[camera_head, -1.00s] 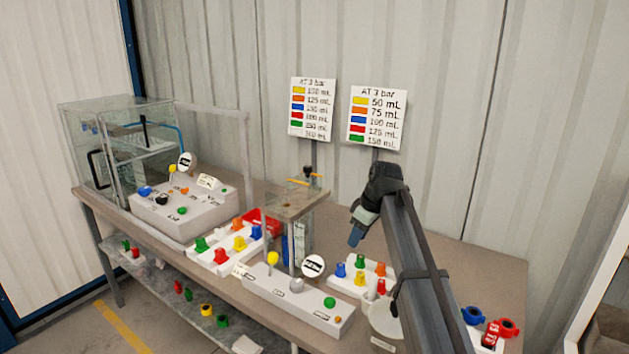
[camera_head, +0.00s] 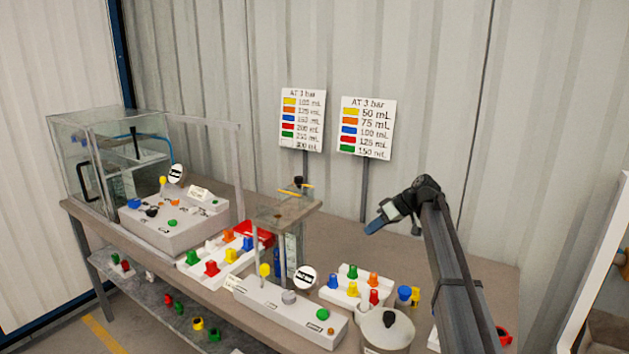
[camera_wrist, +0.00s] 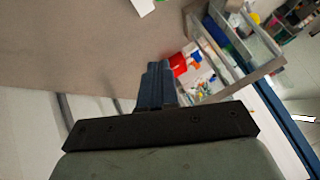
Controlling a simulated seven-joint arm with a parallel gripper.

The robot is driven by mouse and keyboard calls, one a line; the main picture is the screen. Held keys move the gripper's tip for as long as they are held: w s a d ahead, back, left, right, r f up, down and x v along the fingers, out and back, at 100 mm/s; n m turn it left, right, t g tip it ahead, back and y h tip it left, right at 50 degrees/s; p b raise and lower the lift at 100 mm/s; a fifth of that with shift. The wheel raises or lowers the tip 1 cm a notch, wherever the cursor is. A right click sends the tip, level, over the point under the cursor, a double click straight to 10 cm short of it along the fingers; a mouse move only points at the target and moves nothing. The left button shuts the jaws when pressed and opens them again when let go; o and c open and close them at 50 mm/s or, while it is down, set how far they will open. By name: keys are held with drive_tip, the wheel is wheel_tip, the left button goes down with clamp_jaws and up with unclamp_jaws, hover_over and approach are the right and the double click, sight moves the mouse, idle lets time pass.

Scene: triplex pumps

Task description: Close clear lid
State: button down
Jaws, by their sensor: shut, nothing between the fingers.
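A clear box (camera_head: 62,150) stands at the far left end of the bench. A clear panel with a pale frame (camera_head: 240,165), which looks like its lid, stands swung open to the right of the box, behind the left console.
The left console (camera_head: 175,230) and a pump stand (camera_head: 285,214) with a flat top lie between my gripper and the box. Trays of coloured knobs (camera_head: 215,258) and a round white pot (camera_head: 388,335) line the front. Two sign boards (camera_head: 366,128) rise behind.

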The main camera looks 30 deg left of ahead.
drive_tip(key=w+a+r+m+g+y, duration=0.2)
drive_tip(key=a+r+m+y, duration=0.15)
drive_tip(key=a+r, duration=0.3)
wheel_tip(320, 180, up, 7)
drive_tip(key=m+y, duration=0.5)
drive_tip(key=m, duration=0.3)
hover_over(314, 202)
drive_tip(key=w, duration=0.2)
drive_tip(key=shift+d+f+n+g, duration=0.15)
drive_tip(key=shift+d+n+g, duration=0.1)
drive_tip(key=shift+d+g, duration=0.15)
drive_tip(key=shift+s+a, duration=0.5)
drive_tip(key=shift+s, duration=0.2)
drive_tip(key=s, duration=1)
drive_tip(key=shift+s, duration=0.1)
